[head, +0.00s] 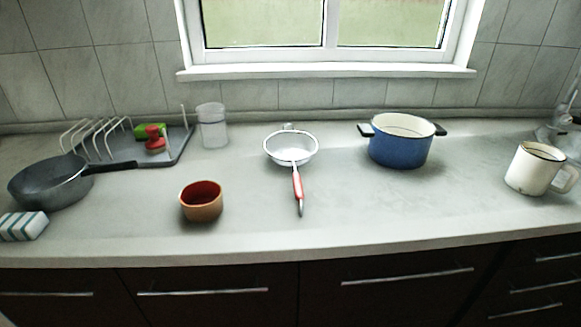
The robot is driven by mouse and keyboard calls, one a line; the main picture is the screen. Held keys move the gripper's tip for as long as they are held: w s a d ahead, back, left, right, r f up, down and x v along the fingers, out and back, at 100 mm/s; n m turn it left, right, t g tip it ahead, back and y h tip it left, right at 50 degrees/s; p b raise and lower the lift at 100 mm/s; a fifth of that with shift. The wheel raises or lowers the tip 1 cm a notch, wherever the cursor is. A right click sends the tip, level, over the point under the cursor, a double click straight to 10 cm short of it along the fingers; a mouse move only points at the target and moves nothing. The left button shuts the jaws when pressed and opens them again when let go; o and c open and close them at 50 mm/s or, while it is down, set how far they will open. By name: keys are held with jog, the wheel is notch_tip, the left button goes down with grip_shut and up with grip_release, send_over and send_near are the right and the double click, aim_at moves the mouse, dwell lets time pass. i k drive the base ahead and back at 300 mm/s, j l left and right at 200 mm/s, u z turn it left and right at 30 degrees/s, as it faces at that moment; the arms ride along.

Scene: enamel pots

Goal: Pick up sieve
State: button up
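The sieve (291,150) lies on the grey countertop in the middle of the head view. It has a round, pale metal bowl with a small lug at its back rim. Its red handle (298,188) points toward the counter's front edge and ends in a metal tip. Nothing covers the sieve. My gripper is not in view.
A brown-red bowl (201,201) stands left of the handle. A blue pot (400,146) and a white mug (532,169) stand to the right. A pan (50,183), dish rack (183,146), clear container (212,127) and sponge (22,226) are left. Counter right of the handle is clear.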

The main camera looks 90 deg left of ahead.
aim_at(289, 148)
jog(key=u, duration=0.45)
jog(key=l+u, duration=0.15)
jog(key=u, duration=0.25)
jog(key=k+u, duration=0.1)
jog(key=u, duration=2.55)
jog(key=k, duration=0.3)
jog(key=i+l+u, duration=0.1)
jog(key=i, duration=0.2)
